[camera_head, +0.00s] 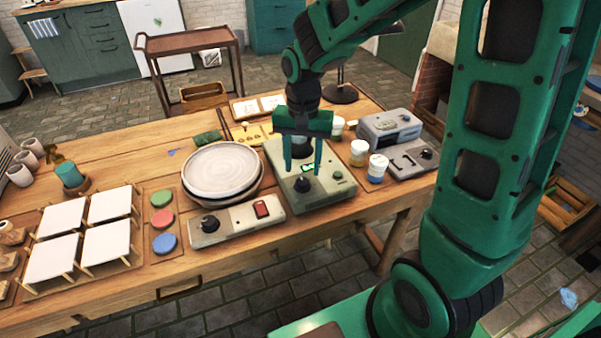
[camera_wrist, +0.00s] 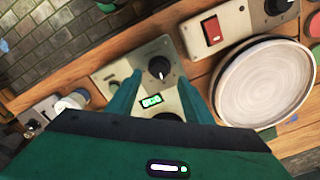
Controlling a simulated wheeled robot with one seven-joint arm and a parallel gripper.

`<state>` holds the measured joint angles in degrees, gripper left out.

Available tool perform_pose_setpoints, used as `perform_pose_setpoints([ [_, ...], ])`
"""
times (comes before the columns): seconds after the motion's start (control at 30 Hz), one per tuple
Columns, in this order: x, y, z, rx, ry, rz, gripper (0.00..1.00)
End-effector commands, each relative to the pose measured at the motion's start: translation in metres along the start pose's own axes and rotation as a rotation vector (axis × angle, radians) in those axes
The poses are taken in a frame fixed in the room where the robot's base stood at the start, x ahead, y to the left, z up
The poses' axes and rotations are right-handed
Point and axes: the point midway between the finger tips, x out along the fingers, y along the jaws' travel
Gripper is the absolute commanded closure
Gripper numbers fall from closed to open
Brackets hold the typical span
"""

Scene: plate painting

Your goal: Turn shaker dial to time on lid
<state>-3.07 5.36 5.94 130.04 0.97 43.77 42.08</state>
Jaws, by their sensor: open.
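The shaker (camera_head: 340,197) is a grey-green box near the table's front edge, with a black dial (camera_head: 303,185) and a small lit green display (camera_head: 308,168). In the wrist view the dial (camera_wrist: 159,68) has a pale pointer mark, and the display (camera_wrist: 151,100) is too small to read surely. My gripper (camera_head: 303,170) is open above the shaker, its two green fingers pointing down on either side of the dial area. I cannot tell whether they touch the dial. A white-lidded jar with a blue band (camera_head: 377,168) stands right of the shaker; its lid writing is not legible.
A control box with a dial and red switch (camera_head: 238,222) sits left of the shaker, before stacked plates (camera_head: 221,170). A yellowish jar (camera_head: 358,153) and a grey device (camera_head: 390,128) stand to the right. White tiles (camera_head: 108,205) and coloured discs (camera_head: 163,220) lie left.

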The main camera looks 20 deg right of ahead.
Motion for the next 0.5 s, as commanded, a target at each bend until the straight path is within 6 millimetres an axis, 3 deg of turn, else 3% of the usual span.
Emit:
perform_pose_setpoints([
  [0.2, -0.039, -0.001, -0.001, 0.0, 0.002, -0.002, 0.54],
  [0.5, -0.06, 0.0, -0.001, 0.0, 0.0, 0.0, 0.54],
])
